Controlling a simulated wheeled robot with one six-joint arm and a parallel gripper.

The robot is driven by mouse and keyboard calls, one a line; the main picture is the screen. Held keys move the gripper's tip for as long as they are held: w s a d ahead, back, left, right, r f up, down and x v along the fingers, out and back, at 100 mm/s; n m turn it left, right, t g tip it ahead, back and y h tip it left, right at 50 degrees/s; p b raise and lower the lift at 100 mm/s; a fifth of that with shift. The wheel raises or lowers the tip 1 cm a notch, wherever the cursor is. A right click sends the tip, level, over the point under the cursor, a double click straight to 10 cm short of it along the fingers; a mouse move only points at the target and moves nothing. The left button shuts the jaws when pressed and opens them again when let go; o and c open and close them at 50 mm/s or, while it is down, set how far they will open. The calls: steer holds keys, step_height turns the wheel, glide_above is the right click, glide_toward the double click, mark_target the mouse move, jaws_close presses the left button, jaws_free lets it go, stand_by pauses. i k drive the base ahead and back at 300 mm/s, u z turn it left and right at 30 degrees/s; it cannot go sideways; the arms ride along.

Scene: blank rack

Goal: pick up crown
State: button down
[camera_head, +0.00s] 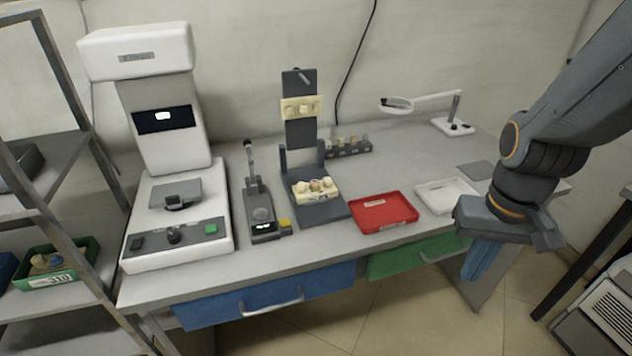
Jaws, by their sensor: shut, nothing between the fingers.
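A cream dental model (315,191) lies on the base of the dark upright stand (300,135). It bears small rounded tooth-like pieces, and a tan one (316,185) near its middle may be the crown; it is too small to tell. A second cream model (303,108) is fixed higher on the stand's plate. Several small tan and whitish blanks stand in a dark rack (347,149) behind. My gripper (508,225) is shut and empty at the table's right front edge, well to the right of the models.
A red tray (385,224) and a white tray (445,206) lie between the stand and my gripper. A white machine (172,215) and a small dark device (262,215) stand left. A magnifier lamp (455,125) stands at the back right.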

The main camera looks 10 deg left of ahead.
mark_target(315, 183)
steer(key=k, duration=0.65)
steer(key=u, duration=0.5)
steer(key=i, duration=1.45)
steer(key=z, duration=0.1)
